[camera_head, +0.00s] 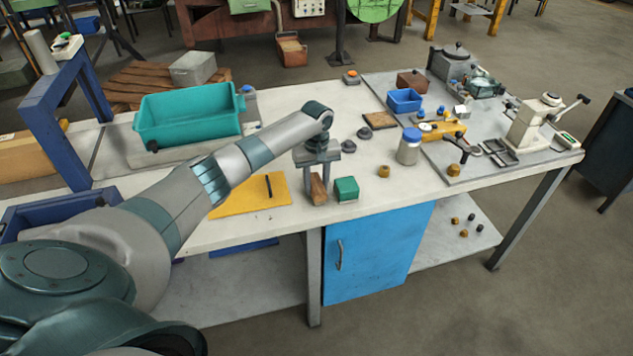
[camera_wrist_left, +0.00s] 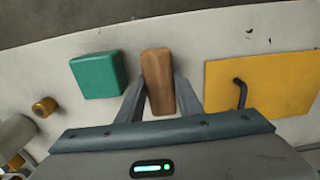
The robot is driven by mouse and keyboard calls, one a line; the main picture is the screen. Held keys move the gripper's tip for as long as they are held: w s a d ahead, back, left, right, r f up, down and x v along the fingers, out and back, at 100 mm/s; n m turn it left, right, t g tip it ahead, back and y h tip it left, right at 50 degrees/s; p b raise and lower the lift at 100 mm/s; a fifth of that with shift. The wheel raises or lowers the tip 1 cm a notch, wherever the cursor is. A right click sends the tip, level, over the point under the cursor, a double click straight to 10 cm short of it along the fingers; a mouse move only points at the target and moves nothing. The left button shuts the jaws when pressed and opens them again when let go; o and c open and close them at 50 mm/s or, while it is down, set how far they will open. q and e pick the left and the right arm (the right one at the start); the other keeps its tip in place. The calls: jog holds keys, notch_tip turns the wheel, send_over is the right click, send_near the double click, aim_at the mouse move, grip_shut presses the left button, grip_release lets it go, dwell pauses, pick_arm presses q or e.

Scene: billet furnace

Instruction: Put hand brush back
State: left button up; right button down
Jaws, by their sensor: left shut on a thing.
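The brown wooden piece of the hand brush (camera_head: 318,189) is at the front of the white workbench, between a green block and a yellow mat. Its bristles do not show. My left gripper (camera_head: 316,164) reaches down over it from above and is shut on it. In the left wrist view the wooden piece (camera_wrist_left: 158,78) stands between the two fingers (camera_wrist_left: 158,98). I cannot tell whether it touches the bench top. My right gripper is not in view.
The green block (camera_head: 346,189) is close on the right, the yellow mat (camera_head: 232,202) with a black hex key on the left. A teal bin (camera_head: 188,118) stands behind. A lidded jar (camera_head: 408,150) and a plate of tools (camera_head: 478,168) are farther right.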

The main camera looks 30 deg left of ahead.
aim_at(317, 183)
pick_arm(q)
jog(key=shift+f, duration=0.1)
jog(key=o, duration=0.9)
jog(key=shift+r, duration=0.55)
notch_tip(317, 183, up, 11)
jog(key=b, duration=0.3)
jog(key=shift+r, duration=0.1)
